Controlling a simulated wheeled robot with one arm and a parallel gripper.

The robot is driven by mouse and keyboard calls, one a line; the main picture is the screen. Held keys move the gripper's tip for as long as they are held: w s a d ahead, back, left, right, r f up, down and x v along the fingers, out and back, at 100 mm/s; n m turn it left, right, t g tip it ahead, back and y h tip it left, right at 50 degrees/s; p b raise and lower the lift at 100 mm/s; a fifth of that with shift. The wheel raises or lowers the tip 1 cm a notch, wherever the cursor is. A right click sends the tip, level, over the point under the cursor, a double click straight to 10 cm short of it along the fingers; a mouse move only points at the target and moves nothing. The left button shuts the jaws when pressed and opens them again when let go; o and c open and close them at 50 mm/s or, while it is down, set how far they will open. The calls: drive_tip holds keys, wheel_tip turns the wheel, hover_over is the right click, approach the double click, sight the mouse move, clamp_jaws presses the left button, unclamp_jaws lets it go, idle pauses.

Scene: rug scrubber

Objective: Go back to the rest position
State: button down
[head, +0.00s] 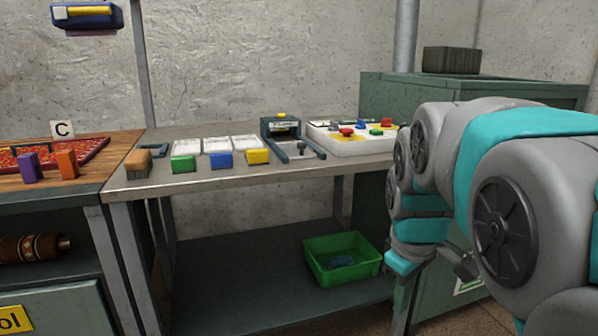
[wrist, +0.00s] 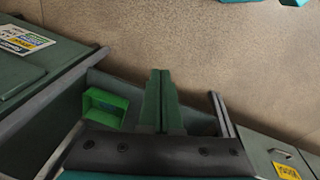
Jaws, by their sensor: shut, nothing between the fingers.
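My gripper shows in the wrist view (wrist: 160,78), with its two dark green fingers together and nothing between them. In the head view my grey and teal arm fills the right side, folded in front of the green cabinet (head: 425,300). The arm's wrist end hangs low, to the right of the metal workbench (head: 300,171). The wrist view looks down past the fingers towards the brown floor (wrist: 215,50).
On the bench stand a wooden brush (head: 138,163), coloured blocks including a green one (head: 183,164), a dark press-like device (head: 283,128) and a white tray (head: 345,147). A green bin (head: 340,272) sits on the lower shelf. A patterned rug (head: 85,155) lies on the left table.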

drive_tip(key=s+f+m+g, duration=0.1)
drive_tip(key=s+f+m, duration=0.1)
drive_tip(key=s+f, duration=0.2)
drive_tip(key=s+a+f+m+g, duration=0.1)
drive_tip(key=s+f, duration=0.3)
drive_tip(key=s, duration=0.6)
drive_tip(key=s+a+f+m+g, duration=0.1)
drive_tip(key=s+f+m, duration=0.2)
drive_tip(key=s, duration=0.5)
drive_tip(key=shift+a+f+m+y, duration=0.2)
drive_tip(key=shift+f+m+y, duration=0.2)
drive_tip(key=shift+f, duration=0.45)
